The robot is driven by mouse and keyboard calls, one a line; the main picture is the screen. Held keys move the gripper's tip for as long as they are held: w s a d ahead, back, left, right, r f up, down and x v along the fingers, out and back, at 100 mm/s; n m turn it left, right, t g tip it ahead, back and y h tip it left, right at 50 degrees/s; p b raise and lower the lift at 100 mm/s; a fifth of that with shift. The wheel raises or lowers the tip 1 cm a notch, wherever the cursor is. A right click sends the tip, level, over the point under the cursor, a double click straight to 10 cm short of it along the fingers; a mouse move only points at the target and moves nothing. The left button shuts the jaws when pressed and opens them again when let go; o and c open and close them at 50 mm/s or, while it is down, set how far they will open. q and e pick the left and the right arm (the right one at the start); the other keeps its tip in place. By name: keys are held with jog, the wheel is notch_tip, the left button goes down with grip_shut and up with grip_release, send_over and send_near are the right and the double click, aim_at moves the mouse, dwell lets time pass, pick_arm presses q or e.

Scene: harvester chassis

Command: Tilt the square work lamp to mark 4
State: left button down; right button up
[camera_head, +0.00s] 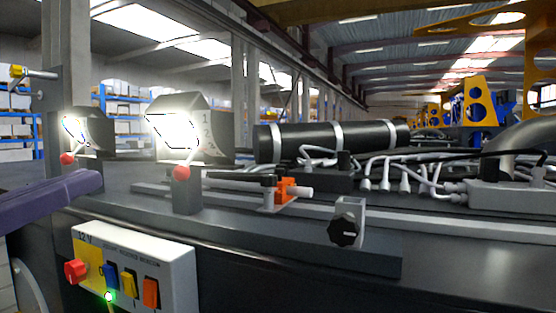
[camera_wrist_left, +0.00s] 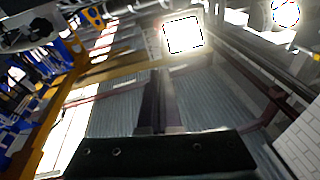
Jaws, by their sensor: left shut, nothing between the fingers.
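The square work lamp (camera_head: 215,135) is lit, in a dark housing on a post on the dark chassis. Its bright face points toward me and left, and numbers such as 1 and 2 show on its side. The mark it stands at cannot be read surely. A red ball knob (camera_head: 181,172) sits below its face. My left gripper (camera_head: 98,180) is shut and empty, left of the square lamp and below the round lamp, apart from the square lamp. In the left wrist view its fingers (camera_wrist_left: 158,98) are together, with the square lamp's glowing face (camera_wrist_left: 183,35) beyond them. My right gripper is not in view.
A lit round lamp (camera_head: 97,133) with its own red ball (camera_head: 67,158) stands just left of the square lamp. A switch box (camera_head: 180,262) hangs in front below. An orange clamp (camera_head: 287,190), a black knob (camera_head: 343,231) and a black cylinder (camera_head: 360,140) lie to the right.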

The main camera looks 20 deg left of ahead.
pick_arm(q)
jog(key=w+a+b, duration=0.1)
jog(key=w+b, duration=0.5)
jog(key=w, duration=0.6)
jog(key=shift+w+a+f, duration=0.2)
jog(key=shift+w+f, duration=0.05)
jog(key=shift+w, duration=0.15)
jog(key=w+f+t+b, duration=0.1)
jog(key=b, duration=0.4)
jog(key=w+f+t+b, duration=0.1)
jog(key=f+t+b, duration=0.1)
jog(key=b, duration=0.3)
jog(key=shift+w+d+f+n+y+b, duration=0.1)
jog(key=shift+w+f+n+y+b, duration=0.1)
jog(key=shift+n+y+b, duration=0.15)
jog(key=shift+r, duration=0.1)
